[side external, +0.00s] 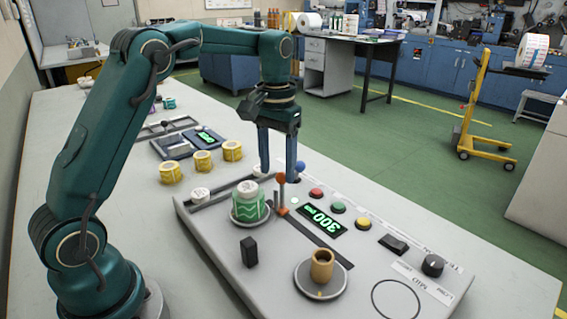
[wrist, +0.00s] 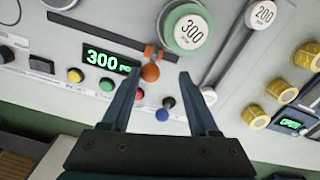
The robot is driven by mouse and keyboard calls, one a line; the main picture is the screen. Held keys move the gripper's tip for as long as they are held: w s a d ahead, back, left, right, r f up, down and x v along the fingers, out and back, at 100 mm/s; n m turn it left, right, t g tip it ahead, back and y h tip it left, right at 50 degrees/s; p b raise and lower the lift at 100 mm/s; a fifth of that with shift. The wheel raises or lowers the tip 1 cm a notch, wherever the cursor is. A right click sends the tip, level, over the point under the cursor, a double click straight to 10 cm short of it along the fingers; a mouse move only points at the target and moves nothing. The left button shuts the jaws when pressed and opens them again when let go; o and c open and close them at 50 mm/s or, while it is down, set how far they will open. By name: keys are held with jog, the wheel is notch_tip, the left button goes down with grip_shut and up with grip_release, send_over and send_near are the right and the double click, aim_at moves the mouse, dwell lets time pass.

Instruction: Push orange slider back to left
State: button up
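The orange slider (side external: 283,211) has an upright post with an orange knob on top. It sits near the left end of a dark slot (side external: 325,247) on the grey console, beside the green-and-white roll (side external: 250,207). In the wrist view, the orange knob (wrist: 150,73) lies between my fingers in the picture, close to the left finger. My gripper (side external: 278,174) points down at the slider's far side, and its two fingers are apart. It is open and empty in the wrist view (wrist: 158,74). I cannot tell whether a finger touches the knob.
A blue-ball lever (side external: 300,167) stands close to my right finger. Coloured buttons and a green "300" display (side external: 323,219) are right of the slot. A black upright block (side external: 249,252) and a brown core (side external: 321,266) stand nearer the camera. Yellow rolls (side external: 203,161) sit left of the console.

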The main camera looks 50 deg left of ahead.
jog(key=s+d+r+m+t, duration=0.1)
jog(key=s+d+r, duration=0.15)
jog(key=r, duration=0.35)
jog(key=s+d+r+t, duration=0.1)
jog(key=s+r, duration=0.3)
jog(key=r, duration=0.2)
jog(key=s+d+f+m+t, duration=0.2)
jog(key=s+f, duration=0.6)
jog(key=s, duration=0.4)
jog(key=shift+d+f+t, duration=0.3)
jog(key=shift+d+t, duration=0.4)
jog(key=shift+d, duration=0.2)
